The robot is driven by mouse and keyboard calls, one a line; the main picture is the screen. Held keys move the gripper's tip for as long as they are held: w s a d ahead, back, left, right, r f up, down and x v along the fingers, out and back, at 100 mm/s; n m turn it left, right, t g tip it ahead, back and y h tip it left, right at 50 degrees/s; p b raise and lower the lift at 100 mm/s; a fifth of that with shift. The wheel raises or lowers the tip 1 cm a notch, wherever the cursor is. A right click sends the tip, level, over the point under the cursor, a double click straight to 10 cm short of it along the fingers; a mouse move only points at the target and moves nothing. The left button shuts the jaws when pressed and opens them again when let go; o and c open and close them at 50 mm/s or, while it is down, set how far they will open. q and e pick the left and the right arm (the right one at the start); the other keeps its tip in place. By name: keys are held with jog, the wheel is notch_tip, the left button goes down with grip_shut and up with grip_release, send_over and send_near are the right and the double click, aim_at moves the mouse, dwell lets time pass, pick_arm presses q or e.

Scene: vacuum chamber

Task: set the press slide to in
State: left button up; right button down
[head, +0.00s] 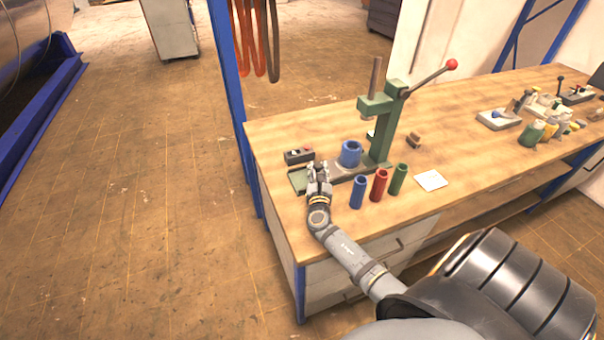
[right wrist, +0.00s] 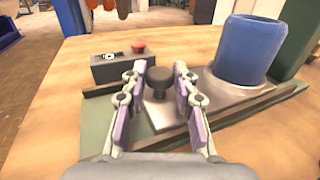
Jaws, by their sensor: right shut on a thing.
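The green press (head: 384,140) stands on the wooden bench with its red-knobbed lever (head: 430,76) raised to the right. Its grey slide (right wrist: 225,98) lies in a green-edged track (right wrist: 97,127), with a black knob (right wrist: 159,79) at the near left end. A blue hollow cylinder (head: 351,154) stands upright on the slide; it also shows in the right wrist view (right wrist: 250,50). My right gripper (head: 318,168) is at the track's left end, its fingers (right wrist: 160,88) shut on the black knob from both sides. My left gripper is out of view.
A small control box (head: 299,156) with a red button sits just behind the track. Blue (head: 358,192), red (head: 379,185) and green (head: 398,179) tubes stand in front of the press. A white card (head: 431,180) lies right of them.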

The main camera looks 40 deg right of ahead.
aim_at(330, 172)
jog(key=d, duration=0.2)
jog(key=s+d, duration=0.1)
jog(key=d, duration=0.1)
jog(key=c, duration=1.5)
grip_release()
jog(key=o, duration=0.4)
jog(key=shift+d, duration=0.2)
jog(key=shift+o, duration=0.2)
jog(key=shift+a, duration=0.1)
jog(key=shift+s+a, duration=0.2)
jog(key=v, duration=1.1)
jog(key=shift+s, duration=0.25)
